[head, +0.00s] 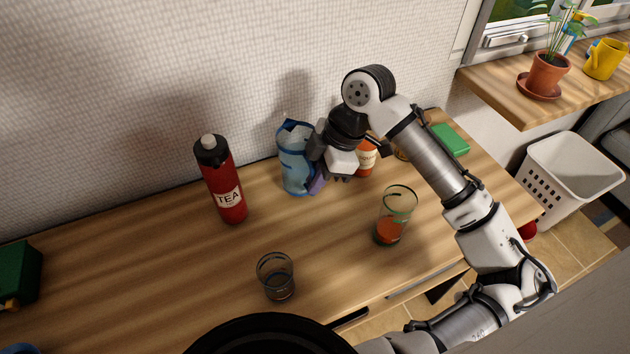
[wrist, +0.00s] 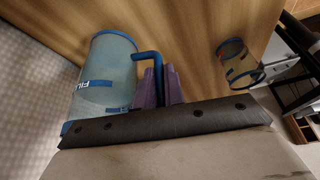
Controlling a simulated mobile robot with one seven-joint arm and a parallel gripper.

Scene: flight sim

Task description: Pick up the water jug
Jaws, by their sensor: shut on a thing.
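The water jug (head: 295,160) is a clear bluish pitcher with a blue rim and blue handle. It is upright at the back of the wooden counter, close to the wall. My gripper (head: 317,182) is at the jug's right side. In the wrist view the jug (wrist: 107,75) is at the left, and the purple fingers of my gripper (wrist: 161,88) are shut on its blue handle. The fingers hide part of the handle. I cannot tell whether the jug's base touches the counter.
A red tea bottle (head: 222,180) stands left of the jug. A glass with orange contents (head: 392,217) and a small glass (head: 275,277) stand nearer the front. An orange labelled bottle (head: 366,158) and a green block (head: 450,139) are behind my arm. Counter between bottle and glasses is clear.

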